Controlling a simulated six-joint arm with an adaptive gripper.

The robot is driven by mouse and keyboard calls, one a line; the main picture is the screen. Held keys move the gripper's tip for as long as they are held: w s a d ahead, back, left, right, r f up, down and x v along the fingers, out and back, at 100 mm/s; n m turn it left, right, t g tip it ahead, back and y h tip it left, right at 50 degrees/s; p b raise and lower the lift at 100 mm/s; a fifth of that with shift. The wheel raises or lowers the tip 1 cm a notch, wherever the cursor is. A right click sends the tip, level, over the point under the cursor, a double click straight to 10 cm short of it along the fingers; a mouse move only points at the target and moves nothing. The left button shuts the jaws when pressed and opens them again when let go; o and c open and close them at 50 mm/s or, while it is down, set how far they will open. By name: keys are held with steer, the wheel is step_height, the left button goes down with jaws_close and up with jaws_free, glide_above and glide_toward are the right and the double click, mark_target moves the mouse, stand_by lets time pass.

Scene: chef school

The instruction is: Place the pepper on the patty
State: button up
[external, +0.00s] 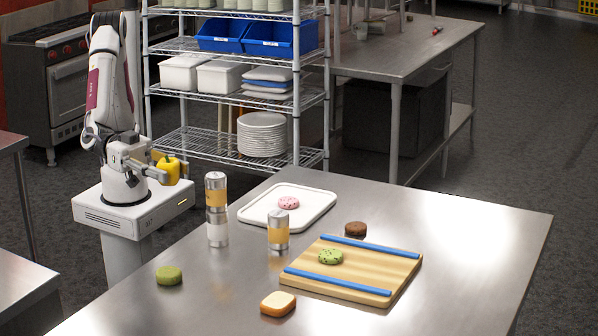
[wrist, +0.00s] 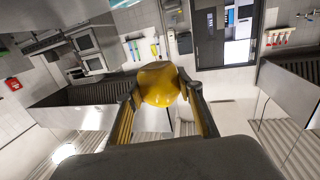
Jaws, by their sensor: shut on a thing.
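The yellow pepper (external: 171,169) is held in my gripper (external: 163,172), in the air beyond the left edge of the steel table. In the wrist view the pepper (wrist: 159,84) sits between the two fingers of my gripper (wrist: 161,92), which are shut on its sides. A brown round piece (external: 355,230), which looks like the patty, lies on the table just behind the cutting board. It is well to the right of my gripper and apart from it. The patty is not seen in the wrist view.
A cutting board (external: 374,272) with blue strips bears a green speckled round (external: 330,256). A white tray (external: 253,213) bears a pink round (external: 288,202). A green round (external: 169,275) and a bread-like piece (external: 278,304) lie in front.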

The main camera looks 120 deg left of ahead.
steer(key=shift+s+d+f, duration=0.35)
steer(key=shift+s+d, duration=0.35)
steer(key=shift+s, duration=0.15)
glide_above(168, 271)
step_height(168, 271, down, 10)
steer(key=shift+f, duration=0.5)
steer(key=shift+f, duration=2.9)
steer(key=shift+f, duration=2.1)
steer(key=shift+f, duration=0.15)
